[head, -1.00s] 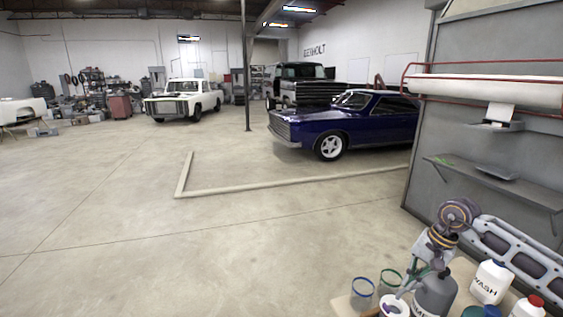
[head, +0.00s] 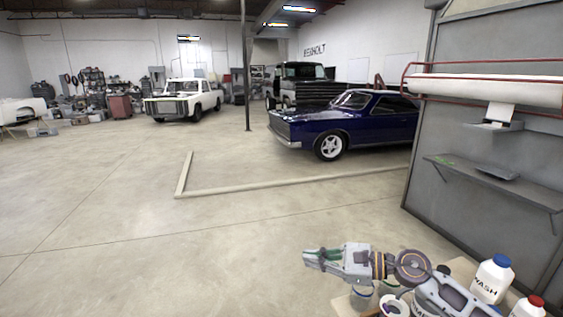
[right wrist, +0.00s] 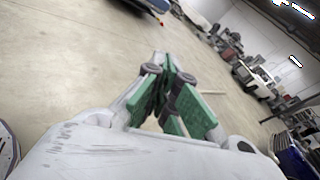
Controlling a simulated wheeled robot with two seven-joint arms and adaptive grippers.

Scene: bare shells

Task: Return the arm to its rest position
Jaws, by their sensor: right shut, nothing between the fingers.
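My right gripper (head: 309,257) is in the lower middle of the head view, pointing left above the near end of a small table. Its green-padded fingers are together in the right wrist view (right wrist: 163,85), with nothing between them. The right arm reaches in from the lower right and covers part of the tabletop. My left gripper is not in view.
On the table (head: 345,306) stand a blue-capped WASH bottle (head: 491,279), a red-capped bottle (head: 529,307) and glass cups (head: 361,298) partly hidden by my arm. A grey wall with shelves (head: 490,180) rises at right. Open concrete floor (head: 150,240) lies left; a blue car (head: 350,124) stands beyond.

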